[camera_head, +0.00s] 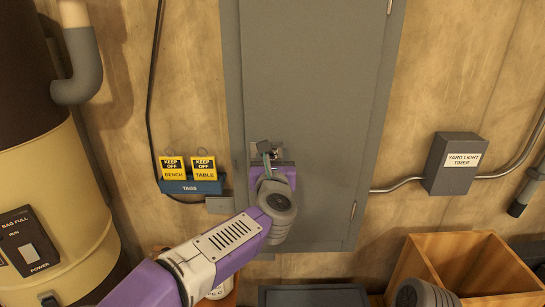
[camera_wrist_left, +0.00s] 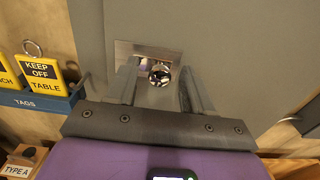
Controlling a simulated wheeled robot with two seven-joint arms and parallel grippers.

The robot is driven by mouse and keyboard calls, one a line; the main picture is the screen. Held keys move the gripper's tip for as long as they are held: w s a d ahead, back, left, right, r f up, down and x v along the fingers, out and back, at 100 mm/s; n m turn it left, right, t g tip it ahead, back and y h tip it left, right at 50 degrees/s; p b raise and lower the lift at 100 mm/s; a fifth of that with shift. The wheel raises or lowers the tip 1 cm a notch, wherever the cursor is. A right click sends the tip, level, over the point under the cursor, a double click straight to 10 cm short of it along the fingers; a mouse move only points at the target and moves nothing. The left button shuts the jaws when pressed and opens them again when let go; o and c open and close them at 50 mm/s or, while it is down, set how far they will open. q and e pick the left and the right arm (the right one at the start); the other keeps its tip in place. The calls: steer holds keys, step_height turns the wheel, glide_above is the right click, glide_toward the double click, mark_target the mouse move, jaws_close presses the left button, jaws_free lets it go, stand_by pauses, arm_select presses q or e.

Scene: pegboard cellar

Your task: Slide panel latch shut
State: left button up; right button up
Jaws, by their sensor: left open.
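The grey panel (camera_head: 315,90) is a tall, closed-looking door on the wooden wall. Its latch (camera_wrist_left: 159,73) has a round, shiny metal knob on a silver plate (camera_wrist_left: 135,48) near the panel's left edge. In the head view the latch is mostly hidden behind my left gripper (camera_head: 267,154). In the left wrist view the two fingers of my left gripper (camera_wrist_left: 160,82) stand apart, one on each side of the knob. I cannot tell whether either finger touches it. My right gripper does not show.
A blue tags holder (camera_head: 192,186) with yellow keep-off tags hangs left of the panel. A yard light timer box (camera_head: 449,165) with conduit is on the right. A wooden crate (camera_head: 470,262) stands at lower right. A yellow drum (camera_head: 55,190) stands at far left.

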arm_select(q)
jaws_close()
steer(key=shift+a, duration=0.1)
steer(key=a+b, duration=0.1)
steer(key=a, duration=0.2)
steer(key=shift+a+b, duration=0.1)
steer(key=shift+b, duration=0.3)
steer(key=shift+c, duration=1.9)
jaws_free()
steer(key=o, duration=0.4)
steer(key=shift+a, duration=0.2)
steer(key=shift+d, duration=0.1)
